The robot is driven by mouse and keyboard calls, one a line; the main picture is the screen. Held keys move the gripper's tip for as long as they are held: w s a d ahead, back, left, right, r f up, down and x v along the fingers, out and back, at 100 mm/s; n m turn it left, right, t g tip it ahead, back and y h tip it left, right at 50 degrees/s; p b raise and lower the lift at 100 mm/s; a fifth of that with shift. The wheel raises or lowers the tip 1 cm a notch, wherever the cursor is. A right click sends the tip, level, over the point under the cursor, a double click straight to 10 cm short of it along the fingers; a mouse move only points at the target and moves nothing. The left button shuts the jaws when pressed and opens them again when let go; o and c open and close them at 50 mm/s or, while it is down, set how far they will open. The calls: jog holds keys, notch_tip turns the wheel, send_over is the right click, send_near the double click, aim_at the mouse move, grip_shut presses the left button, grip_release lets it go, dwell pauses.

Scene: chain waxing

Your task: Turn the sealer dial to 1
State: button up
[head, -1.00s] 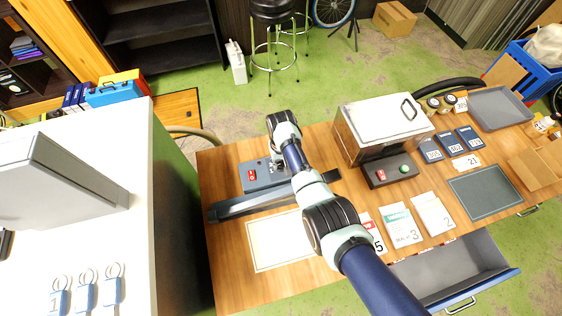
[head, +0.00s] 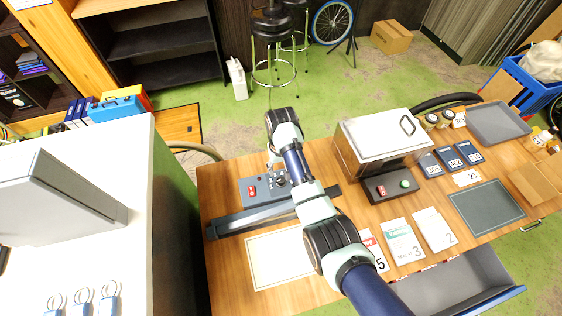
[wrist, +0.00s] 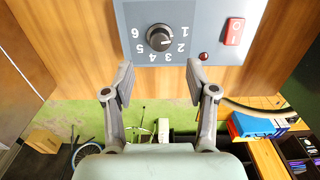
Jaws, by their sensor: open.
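The sealer (head: 265,188) is a grey box with a long bar, on the left part of the wooden table. Its black round dial (wrist: 159,37) shows in the wrist view, ringed by white numbers 1 to 6, upside down there. A pale mark on the knob seems to point near 2, but it is small. My gripper (wrist: 160,72) is open and empty, its two fingertips spread at the panel's near edge, below the dial in the picture and apart from it. In the head view my wrist hangs over the back of the sealer, partly hiding the control panel.
A red switch (wrist: 234,31) and a red lamp (wrist: 204,56) sit beside the dial. A metal-lidded box (head: 383,138) stands right of the sealer. A white sheet (head: 279,258) and numbered cards (head: 404,241) lie in front. An open drawer (head: 500,291) juts from the table's front.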

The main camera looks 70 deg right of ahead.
notch_tip(320, 180, up, 4)
jog(key=shift+r, duration=0.2)
dwell(0.5)
jog(key=w+a+r+n+t+h, duration=0.1)
jog(key=w+a+r+n+t, duration=0.2)
jog(key=w+a, duration=0.5)
jog(key=w+a+r+n+t+h, duration=0.15)
jog(key=w+a, duration=0.25)
jog(key=a, duration=0.8)
jog(key=s+a+r+n+t+y, duration=0.1)
jog(key=s+a+r+n+t, duration=0.15)
jog(key=a+r, duration=0.4)
jog(key=s+a+r+n+t+y, duration=0.1)
jog(key=s+a+r+n+t, duration=0.15)
jog(key=a, duration=0.65)
jog(key=s+a+r+n+t+y, duration=0.1)
jog(key=a+r+t, duration=0.2)
jog(key=a+r, duration=0.35)
notch_tip(320, 180, up, 22)
jog(key=p, duration=2.3)
jog(key=shift+w+f, duration=0.2)
jog(key=shift+w, duration=0.1)
